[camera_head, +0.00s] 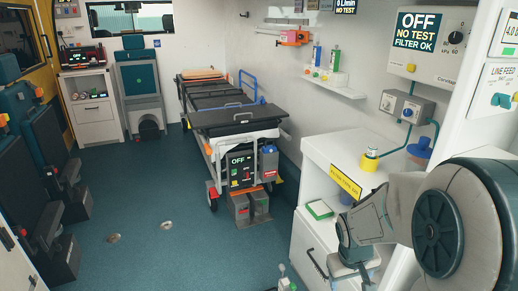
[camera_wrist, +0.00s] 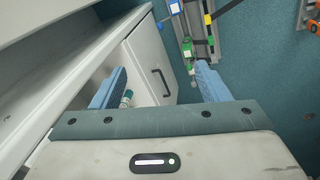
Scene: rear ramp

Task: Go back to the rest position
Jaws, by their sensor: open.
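My gripper (camera_wrist: 161,68) is open in the wrist view, with its two blue fingers spread wide apart. Nothing is held between them. Beyond the fingers is the white cabinet front (camera_wrist: 150,60) with a dark handle. In the head view my arm reaches in from the right edge, in front of the white cabinet (camera_head: 315,235). The gripper end is low beside the cabinet and its fingers are hard to make out there.
A stretcher (camera_head: 236,117) with an OFF-marked unit (camera_head: 240,168) stands mid-room. A wall panel (camera_head: 430,45) is above. Seats (camera_head: 50,140) line the left. The floor (camera_head: 150,215) between is mostly clear.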

